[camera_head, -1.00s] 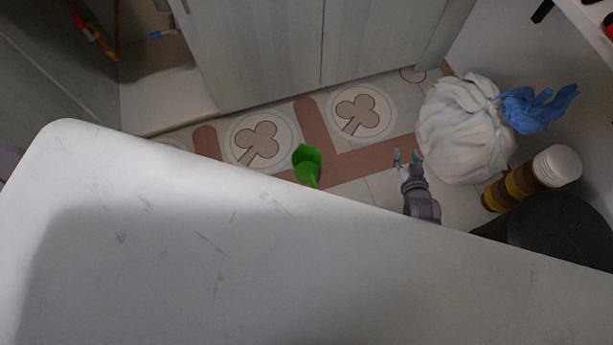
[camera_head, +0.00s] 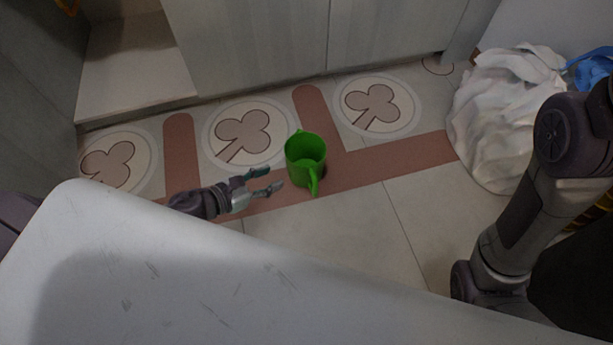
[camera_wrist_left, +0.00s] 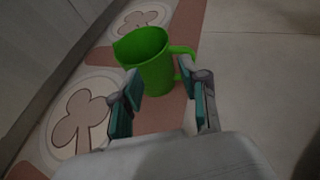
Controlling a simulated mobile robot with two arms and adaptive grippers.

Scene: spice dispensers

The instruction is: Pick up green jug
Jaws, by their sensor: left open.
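The green jug (camera_head: 303,150) stands upright on the tiled floor, with its open top facing up and its handle towards the bottom of the head view. My left gripper (camera_head: 270,180) is open and empty, just to the left of the jug, with its fingers pointing at it. In the left wrist view the jug (camera_wrist_left: 152,72) is ahead of the open fingers (camera_wrist_left: 158,100), its handle on the right. Its lower part shows between the fingers, which do not visibly grip it. My right arm shows at the right of the head view, but its gripper is not visible.
A white bag (camera_head: 507,110) stands on the floor at the right. Grey cabinet fronts (camera_head: 265,45) run along the back. The floor (camera_head: 380,225) around the jug is clear. My own white body surface fills the bottom of the head view.

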